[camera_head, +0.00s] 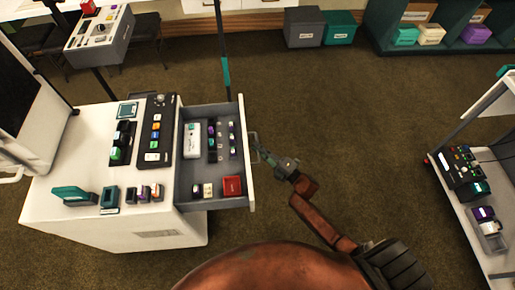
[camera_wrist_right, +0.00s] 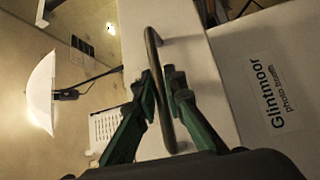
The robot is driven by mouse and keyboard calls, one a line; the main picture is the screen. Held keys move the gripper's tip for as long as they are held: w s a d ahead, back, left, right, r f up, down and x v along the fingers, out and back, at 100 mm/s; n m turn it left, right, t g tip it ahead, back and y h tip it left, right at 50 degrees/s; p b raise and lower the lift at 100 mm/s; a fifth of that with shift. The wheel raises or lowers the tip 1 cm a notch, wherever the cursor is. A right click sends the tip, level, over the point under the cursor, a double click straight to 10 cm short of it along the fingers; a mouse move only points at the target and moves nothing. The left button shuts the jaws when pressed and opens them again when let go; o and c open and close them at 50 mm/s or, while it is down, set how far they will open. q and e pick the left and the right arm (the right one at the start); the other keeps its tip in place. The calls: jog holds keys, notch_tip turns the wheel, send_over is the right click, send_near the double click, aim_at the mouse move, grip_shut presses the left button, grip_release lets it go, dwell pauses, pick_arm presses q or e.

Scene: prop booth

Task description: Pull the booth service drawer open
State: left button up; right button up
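The booth service drawer (camera_head: 214,205) stands pulled out from the right side of the white booth cabinet (camera_head: 90,230). It is grey inside, with a white front edge. Its bar handle (camera_head: 254,146) sits on the front and also shows in the wrist view (camera_wrist_right: 155,55). My right gripper (camera_head: 261,150) is at this handle. In the wrist view its green-sided fingers (camera_wrist_right: 160,90) are closed in on both sides of the bar. My left gripper is not in view.
Inside the drawer are a white box (camera_head: 192,140), a red box (camera_head: 232,185) and several small items. A black control panel (camera_head: 157,130) lies on the cabinet top. Carpet (camera_head: 330,110) is clear to the right of the drawer. Another white cart (camera_head: 470,215) stands at far right.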

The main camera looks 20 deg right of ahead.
jog(key=o, duration=0.4)
jog(key=v, duration=1.2)
jog(key=shift+f, duration=0.15)
